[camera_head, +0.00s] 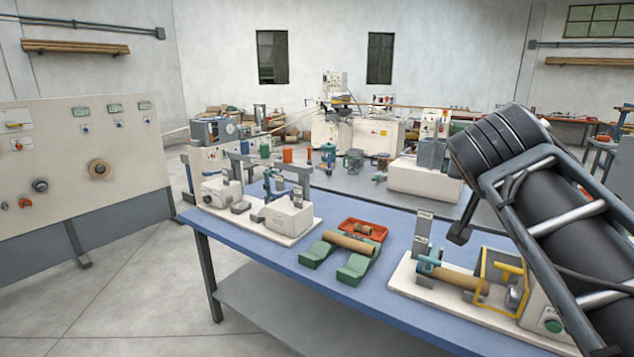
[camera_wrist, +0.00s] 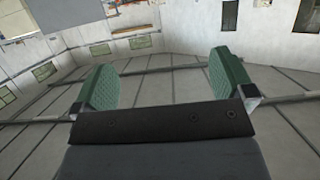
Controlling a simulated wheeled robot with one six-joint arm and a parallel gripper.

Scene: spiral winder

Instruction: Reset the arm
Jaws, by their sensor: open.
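My arm, dark with grey rails, rises across the right side of the head view and hides part of the bench and the room behind it. My gripper shows in the wrist view (camera_wrist: 165,80), with its two green padded fingers wide apart and nothing between them. The wrist camera looks towards the walls and a panelled surface, away from the bench. In the head view the gripper's fingers cannot be made out.
A blue bench (camera_head: 385,308) carries a cardboard tube (camera_head: 352,243) on green cradles (camera_head: 317,253), a red tray (camera_head: 376,224) and a white machine (camera_head: 290,217) at left. At right, a fixture with a yellow guard (camera_head: 483,283) holds another tube (camera_head: 458,278), close below my arm.

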